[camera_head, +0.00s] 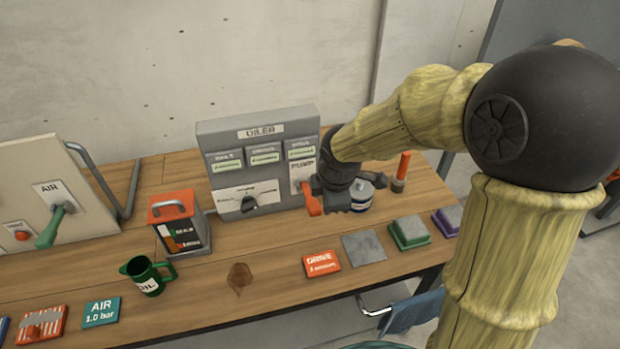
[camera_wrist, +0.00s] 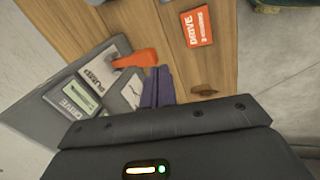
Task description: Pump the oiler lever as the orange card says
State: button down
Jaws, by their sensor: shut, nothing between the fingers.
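The grey oiler box (camera_head: 225,140) stands upright at the back of the bench. Its orange lever (camera_head: 311,200) sits below the PUMP plate on the right side and points down and outward. The lever also shows in the wrist view (camera_wrist: 136,60). The orange card (camera_head: 321,263) lies flat on the bench in front and reads DRIVE, with a smaller line that seems to start with 3; it also shows in the wrist view (camera_wrist: 199,28). My gripper (camera_wrist: 158,86) is shut and empty, its fingertips close beside the lever. I cannot tell whether they touch.
A selector knob (camera_head: 249,203) is on the oiler's front. A white-and-blue tin (camera_head: 361,196) stands just right of my gripper. A green oil jug (camera_head: 146,276), an orange-topped box (camera_head: 180,226) and a brown stain (camera_head: 239,277) are left of the card. A grey plate (camera_head: 363,247) is right of it.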

jog(key=s+d+f+m+h, duration=0.1)
jog(key=s+d+f+m, duration=0.1)
jog(key=s+d+m, duration=1)
jog(key=d+m, duration=0.2)
jog(key=m, duration=0.6)
jog(key=shift+f+g, duration=0.15)
jog(key=shift+g, duration=0.25)
jog(key=shift+w, duration=0.1)
